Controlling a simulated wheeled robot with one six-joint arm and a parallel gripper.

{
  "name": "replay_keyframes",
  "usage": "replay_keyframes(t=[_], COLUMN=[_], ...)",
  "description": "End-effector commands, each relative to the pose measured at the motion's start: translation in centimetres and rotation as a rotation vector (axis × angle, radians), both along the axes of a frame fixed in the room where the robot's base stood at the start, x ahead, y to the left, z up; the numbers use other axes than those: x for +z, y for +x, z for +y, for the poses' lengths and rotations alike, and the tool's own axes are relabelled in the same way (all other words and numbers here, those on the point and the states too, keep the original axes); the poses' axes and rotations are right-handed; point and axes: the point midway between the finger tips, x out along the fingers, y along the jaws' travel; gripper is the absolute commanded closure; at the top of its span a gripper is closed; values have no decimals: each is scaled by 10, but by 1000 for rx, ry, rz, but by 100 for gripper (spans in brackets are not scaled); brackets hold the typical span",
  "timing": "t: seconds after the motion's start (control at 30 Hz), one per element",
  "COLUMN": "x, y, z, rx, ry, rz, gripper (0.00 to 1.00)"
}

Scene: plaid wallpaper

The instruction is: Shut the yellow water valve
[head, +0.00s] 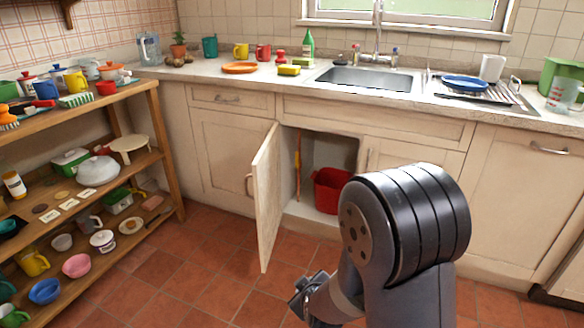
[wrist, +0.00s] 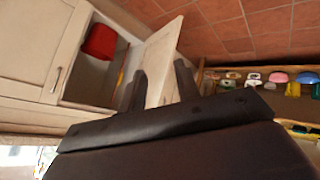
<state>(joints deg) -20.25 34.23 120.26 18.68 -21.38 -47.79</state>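No yellow valve can be made out in either view. Under the sink, a cabinet door (head: 262,195) stands open, and it also shows in the wrist view (wrist: 160,62). A thin orange-yellow upright rod (head: 298,165) stands inside the cabinet beside a red bucket (head: 328,190); I cannot tell what the rod is. In the wrist view the bucket (wrist: 98,42) is at the upper left. My gripper (wrist: 160,68) has its fingers apart, with the door visible between and beyond them; no grip on it shows. In the head view my gripper (head: 308,298) is low, right of the door's bottom edge.
A wooden shelf unit (head: 165,150) full of dishes stands left. The counter (head: 190,72) holds a sink (head: 365,80), a tap and kitchen items. The tiled floor (head: 190,265) between shelf and cabinets is clear. My arm hides part of the right cabinets.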

Motion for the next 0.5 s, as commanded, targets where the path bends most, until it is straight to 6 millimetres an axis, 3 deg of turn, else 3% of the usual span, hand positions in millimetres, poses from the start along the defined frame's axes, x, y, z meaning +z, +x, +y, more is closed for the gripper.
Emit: replay_keyframes(t=[0.03, 0.23, 0.37, 0.5], x=[-16, -48, -67, -80], y=[10, 42, 48, 45], z=[8, 29, 39, 45], rx=[30, 115, 150, 170], ry=[-42, -263, -441, -621], rz=[-53, -328, -495, -639], gripper=[73, 89, 100, 100])
